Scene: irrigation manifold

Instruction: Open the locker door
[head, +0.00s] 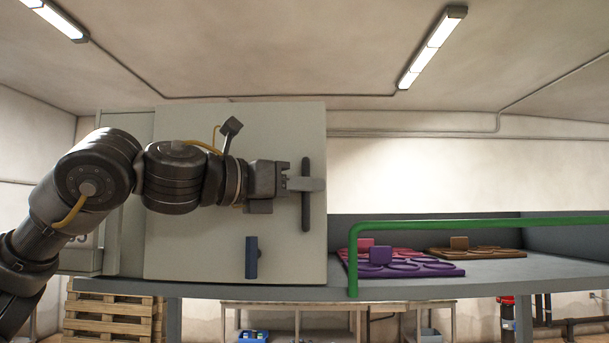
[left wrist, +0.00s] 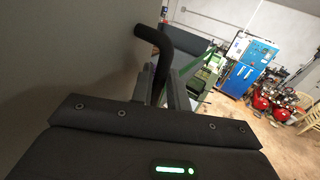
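The locker door (head: 200,260) is a pale grey-green panel in the middle left of the head view. A dark upright bar handle (head: 306,215) stands near its right edge. My left gripper (head: 305,184) reaches across the door from the left, with its fingers at the middle of this handle. In the left wrist view the dark bent handle (left wrist: 153,38) runs down between the two fingers (left wrist: 163,88), close to both, and they look shut on it. Whether the door stands slightly ajar cannot be told. My right gripper is in neither view.
A blue handle (head: 251,258) sits low on the door. Right of the locker, a grey shelf (head: 560,268) holds purple (head: 420,268) and brown (head: 480,252) plates behind a green rail (head: 480,223). Wooden pallets (head: 110,315) stand below left.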

